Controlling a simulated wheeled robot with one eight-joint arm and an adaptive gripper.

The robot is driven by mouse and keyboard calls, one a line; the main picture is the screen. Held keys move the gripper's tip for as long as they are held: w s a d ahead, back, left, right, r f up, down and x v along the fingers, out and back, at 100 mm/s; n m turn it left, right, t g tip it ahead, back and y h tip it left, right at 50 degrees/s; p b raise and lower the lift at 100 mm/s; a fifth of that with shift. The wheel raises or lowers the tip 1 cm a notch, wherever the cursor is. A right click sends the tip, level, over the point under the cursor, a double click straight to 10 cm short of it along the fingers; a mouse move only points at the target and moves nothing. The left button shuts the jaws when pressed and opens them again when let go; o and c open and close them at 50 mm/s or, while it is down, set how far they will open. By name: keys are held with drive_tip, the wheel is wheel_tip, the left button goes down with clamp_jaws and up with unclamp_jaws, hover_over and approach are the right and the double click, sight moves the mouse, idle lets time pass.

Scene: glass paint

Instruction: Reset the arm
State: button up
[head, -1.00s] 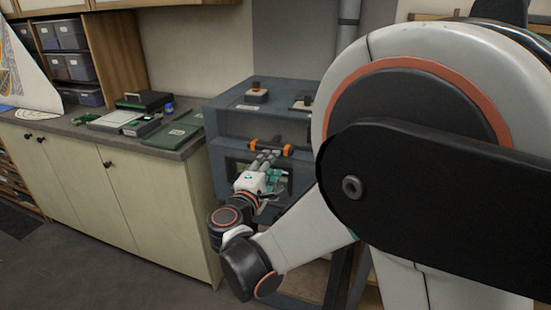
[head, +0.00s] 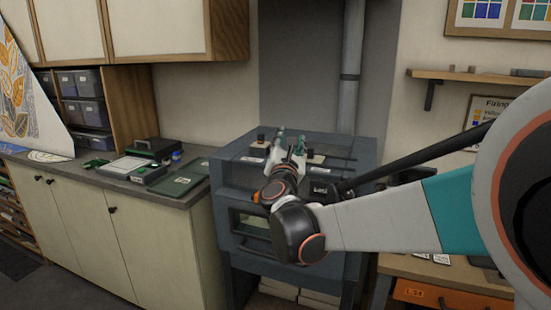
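My gripper (head: 290,140) is in front of and over the top of the grey kiln-like box (head: 230,178), seen from behind. Its teal-tipped fingers point up and away and look spread apart. I see nothing between them. My wrist and forearm hide part of the box's front and top. The front of the box shows a window opening (head: 250,222) at its lower left, partly covered by my arm.
A counter (head: 200,197) at left holds a dark green mat (head: 174,186), a grey tray (head: 128,165), a black case (head: 155,148) and a small blue jar (head: 177,156). A workbench (head: 440,270) with an orange drawer (head: 425,295) stands at right. A shelf (head: 480,76) hangs above it.

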drive_tip(key=w+d+r+n+g+y+p, duration=0.1)
drive_tip(key=w+d+r+n+g+y, duration=0.2)
drive_tip(key=d+r+n, duration=0.95)
drive_tip(key=s+f+n+g+y, duration=0.1)
drive_tip(key=s+f+n, duration=0.4)
drive_tip(key=n, duration=0.4)
drive_tip(key=s+d+f+n+g+h+b, duration=0.1)
drive_tip(key=s+f+n+g, duration=0.3)
drive_tip(key=s+f+n, duration=0.6)
drive_tip(key=s+d+f+n+g+b, duration=0.2)
drive_tip(key=s+f+n+g, duration=0.3)
drive_tip(key=s+f+n, duration=0.6)
drive_tip(key=s+f, duration=0.4)
drive_tip(key=s, duration=0.4)
drive_tip(key=s+f, duration=0.4)
drive_tip(key=s, duration=0.4)
drive_tip(key=shift+s+d+f+h, duration=0.15)
drive_tip(key=shift+s+f+h, duration=0.15)
drive_tip(key=shift+h, duration=0.1)
drive_tip(key=shift+w, duration=0.1)
drive_tip(key=shift+c, duration=0.6)
